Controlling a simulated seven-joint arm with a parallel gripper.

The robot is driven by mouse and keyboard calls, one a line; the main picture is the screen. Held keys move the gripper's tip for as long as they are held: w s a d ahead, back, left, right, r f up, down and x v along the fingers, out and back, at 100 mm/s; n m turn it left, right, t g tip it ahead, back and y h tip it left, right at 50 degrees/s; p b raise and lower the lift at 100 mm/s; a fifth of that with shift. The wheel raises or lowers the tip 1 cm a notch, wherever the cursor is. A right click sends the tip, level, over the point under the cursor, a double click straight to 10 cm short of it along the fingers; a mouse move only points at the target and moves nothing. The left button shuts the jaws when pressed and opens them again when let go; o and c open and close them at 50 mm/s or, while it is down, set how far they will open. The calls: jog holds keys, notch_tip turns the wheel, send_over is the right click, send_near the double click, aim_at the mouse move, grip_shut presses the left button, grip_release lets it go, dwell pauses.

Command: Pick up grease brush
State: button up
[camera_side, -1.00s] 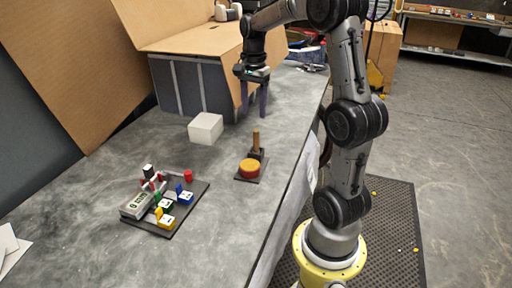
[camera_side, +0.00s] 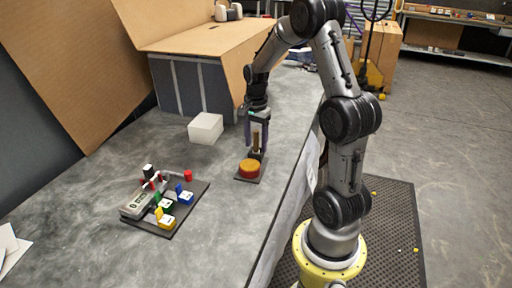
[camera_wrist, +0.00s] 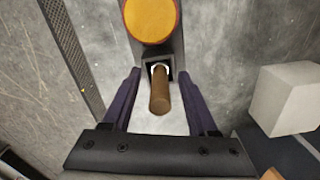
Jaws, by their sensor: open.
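The grease brush (camera_side: 255,140) stands upright in a dark holder, with its brown wooden handle up. In the wrist view its handle (camera_wrist: 159,92) points toward the camera. A round orange-yellow tin (camera_side: 249,168) with a reddish side sits on the same dark base in front of the holder; its top shows in the wrist view (camera_wrist: 151,18). My gripper (camera_side: 258,138) is open and points down over the brush. In the wrist view my two purple fingers (camera_wrist: 160,98) lie on either side of the handle, with gaps between. The bristles are hidden in the holder.
A white block (camera_side: 206,128) stands left of the brush. A board with coloured blocks and a grey box (camera_side: 165,207) lies at the front left. A large cardboard box (camera_side: 215,55) stands behind. The table's right edge is close to the brush.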

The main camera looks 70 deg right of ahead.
aim_at(256, 131)
grip_shut()
dwell(0.3)
dwell(0.3)
jog(key=shift+r, duration=0.6)
notch_tip(256, 131, up, 2)
jog(key=shift+r, duration=0.15)
jog(key=s+a+r, duration=0.9)
jog(key=s, duration=0.1)
jog(key=shift+s+a+r, duration=0.25)
